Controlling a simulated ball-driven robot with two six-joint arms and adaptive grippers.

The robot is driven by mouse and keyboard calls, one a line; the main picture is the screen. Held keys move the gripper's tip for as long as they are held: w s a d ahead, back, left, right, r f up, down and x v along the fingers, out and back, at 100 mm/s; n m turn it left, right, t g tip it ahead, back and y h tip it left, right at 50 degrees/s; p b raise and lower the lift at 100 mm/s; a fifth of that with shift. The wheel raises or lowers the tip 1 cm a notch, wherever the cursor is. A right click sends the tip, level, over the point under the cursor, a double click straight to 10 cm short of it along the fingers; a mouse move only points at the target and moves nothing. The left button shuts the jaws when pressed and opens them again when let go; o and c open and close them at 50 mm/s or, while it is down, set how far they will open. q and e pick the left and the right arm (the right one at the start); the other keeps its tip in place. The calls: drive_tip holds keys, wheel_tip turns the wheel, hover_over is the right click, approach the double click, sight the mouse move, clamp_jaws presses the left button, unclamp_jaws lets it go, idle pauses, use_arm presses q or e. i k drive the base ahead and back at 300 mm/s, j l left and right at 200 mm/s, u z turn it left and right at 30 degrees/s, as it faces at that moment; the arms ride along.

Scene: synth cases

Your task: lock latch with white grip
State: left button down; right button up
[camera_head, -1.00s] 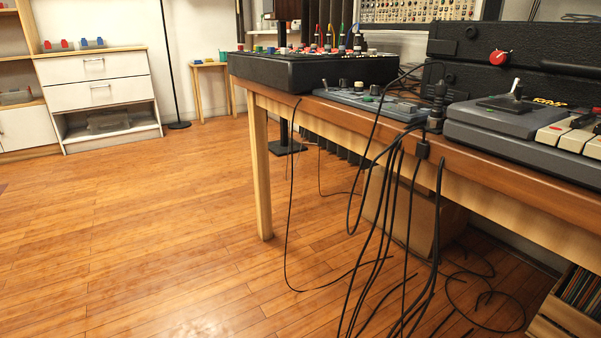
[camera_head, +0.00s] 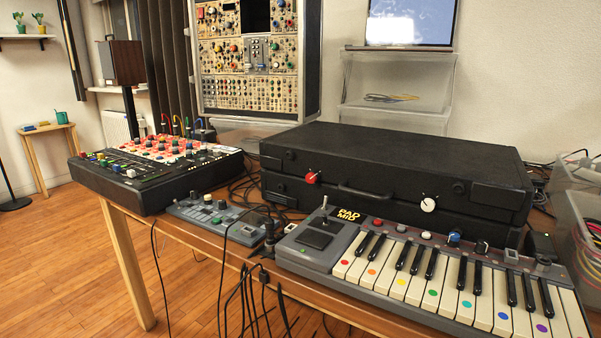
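A black hard case (camera_head: 400,165) lies shut on the table behind the keyboard. On its front face is a latch with a white grip (camera_head: 428,204), right of the carry handle. A second latch with a red grip (camera_head: 311,178) is on the left of the same face. The keyboard stands in front of the case and hides part of its lower edge. From here I cannot tell whether either latch is locked. Neither of my grippers shows in this view.
A keyboard (camera_head: 440,275) with coloured dots fills the table's front. A mixer (camera_head: 155,172) and a small grey device (camera_head: 215,215) stand to its left. Cables (camera_head: 245,295) hang over the front edge. A clear bin (camera_head: 578,200) is at the right. Floor (camera_head: 60,270) is free at left.

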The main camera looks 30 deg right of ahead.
sight(428, 202)
drive_tip(key=z, duration=1.15)
